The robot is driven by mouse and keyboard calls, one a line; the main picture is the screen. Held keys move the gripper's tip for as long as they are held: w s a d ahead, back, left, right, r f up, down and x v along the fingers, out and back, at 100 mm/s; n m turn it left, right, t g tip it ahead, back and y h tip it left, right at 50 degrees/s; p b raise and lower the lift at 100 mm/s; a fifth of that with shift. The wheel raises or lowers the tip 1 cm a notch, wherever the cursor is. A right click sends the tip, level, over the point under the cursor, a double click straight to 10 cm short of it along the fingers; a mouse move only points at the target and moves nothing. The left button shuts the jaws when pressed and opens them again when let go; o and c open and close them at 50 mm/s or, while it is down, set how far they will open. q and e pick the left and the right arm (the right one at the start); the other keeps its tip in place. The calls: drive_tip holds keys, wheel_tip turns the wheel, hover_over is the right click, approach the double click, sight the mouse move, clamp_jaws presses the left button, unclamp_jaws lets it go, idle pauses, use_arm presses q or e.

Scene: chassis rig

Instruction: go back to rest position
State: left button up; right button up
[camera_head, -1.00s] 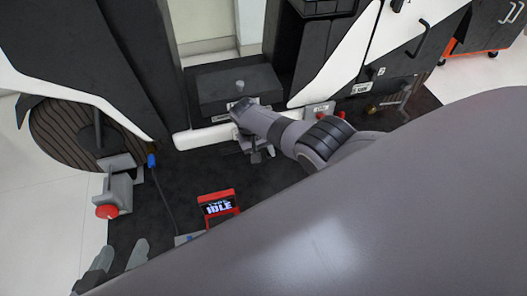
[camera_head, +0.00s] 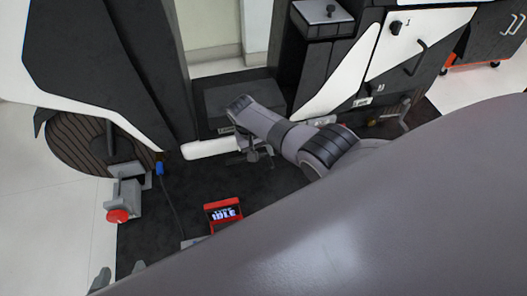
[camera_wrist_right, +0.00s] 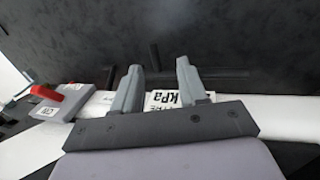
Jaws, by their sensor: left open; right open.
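My left gripper (camera_head: 119,273) shows only as two grey fingertips at the lower left edge of the head view. They are apart with nothing between them. My right gripper (camera_head: 250,157) hangs below the grey wrist in the middle of the head view, above the dark floor mat and close to the low white panel. In the right wrist view the two fingers (camera_wrist_right: 157,85) are spread and empty. A white label reading "kPa" (camera_wrist_right: 178,99) lies behind them; I cannot tell whether they touch it.
A red-framed display (camera_head: 223,213) reading "IDLE" stands on the mat (camera_head: 185,225). A red button (camera_head: 118,215) on a grey box is at the left, near a blue-ended cable (camera_head: 160,168). Black and white cabinets (camera_head: 400,50) stand behind. A red lever (camera_wrist_right: 55,88) is left of the right fingers.

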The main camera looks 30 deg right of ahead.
idle(0.6)
drive_tip(key=s+a+f+n+t+y, duration=0.2)
drive_tip(key=s+a, duration=0.1)
drive_tip(key=s, duration=0.9)
drive_tip(key=s+r+n+t+y, duration=0.1)
drive_tip(key=s+r+n+t, duration=0.15)
drive_tip(key=s+r, duration=1.3)
drive_tip(key=w+a+f+n+t+y, duration=0.2)
drive_tip(key=w+a+f+t+y, duration=0.1)
drive_tip(key=w+a+t, duration=0.4)
use_arm(q)
drive_tip(key=s+a+r+p, duration=0.1)
drive_tip(key=a+r+p, duration=0.1)
drive_tip(key=r+p, duration=0.5)
drive_tip(key=s+a+r+y+p, duration=0.1)
drive_tip(key=r+p, duration=0.6)
drive_tip(key=p, duration=0.8)
drive_tip(key=shift+s+a+r+n+g, duration=0.25)
drive_tip(key=shift+a+r+n+g, duration=0.15)
drive_tip(key=shift+a, duration=0.2)
use_arm(e)
drive_tip(key=s+d+r, duration=0.1)
drive_tip(key=d+r, duration=0.1)
drive_tip(key=r, duration=0.5)
drive_tip(key=s+d+r+m+h, duration=0.1)
drive_tip(key=d+r, duration=0.1)
drive_tip(key=r, duration=0.6)
drive_tip(key=shift+d, duration=0.3)
